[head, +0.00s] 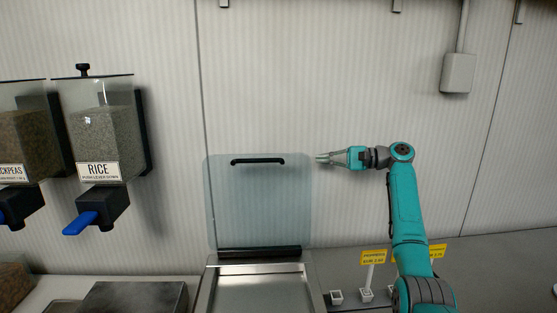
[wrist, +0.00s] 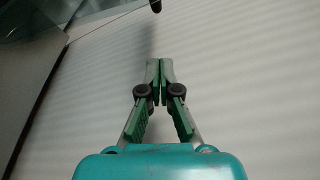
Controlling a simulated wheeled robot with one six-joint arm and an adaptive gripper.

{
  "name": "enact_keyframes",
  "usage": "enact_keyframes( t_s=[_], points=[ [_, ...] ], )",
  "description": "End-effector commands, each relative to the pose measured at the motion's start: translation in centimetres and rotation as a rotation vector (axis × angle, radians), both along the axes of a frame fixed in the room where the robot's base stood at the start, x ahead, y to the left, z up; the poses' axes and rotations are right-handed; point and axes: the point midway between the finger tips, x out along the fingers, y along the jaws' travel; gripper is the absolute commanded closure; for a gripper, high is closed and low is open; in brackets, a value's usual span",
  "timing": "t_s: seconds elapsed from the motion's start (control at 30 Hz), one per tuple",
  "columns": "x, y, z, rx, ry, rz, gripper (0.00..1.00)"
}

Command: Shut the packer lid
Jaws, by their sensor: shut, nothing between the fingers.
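The packer lid (head: 257,205) is a clear, bluish panel with a black bar handle (head: 257,161) near its top edge. It stands upright, open, hinged at the back of the steel packer (head: 208,287). My gripper (head: 320,158) is at the lid's upper right edge, pointing left, about level with the handle. In the wrist view my gripper (wrist: 160,66) is shut and empty, its fingertips together. Part of the clear lid (wrist: 30,45) shows at the upper left there, with a dark end piece at the top. I cannot tell whether the fingertips touch the lid.
Rice (head: 108,140) and chickpea dispensers hang on the wall at left, the rice one with a blue lever (head: 80,223). A dark box (head: 133,298) sits left of the packer. Yellow price signs (head: 373,257) stand at right, near my arm.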

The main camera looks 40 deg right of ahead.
Motion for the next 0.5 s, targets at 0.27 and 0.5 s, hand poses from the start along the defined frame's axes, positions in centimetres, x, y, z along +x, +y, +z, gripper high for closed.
enact_keyframes(
  t_s=[0.27,0.5],
  points=[
    [0.2,1.4,-0.2,0.021,0.019,0.056,1.0],
    [3.0,4.4,-0.4,0.021,0.018,0.055,1.0]
  ],
)
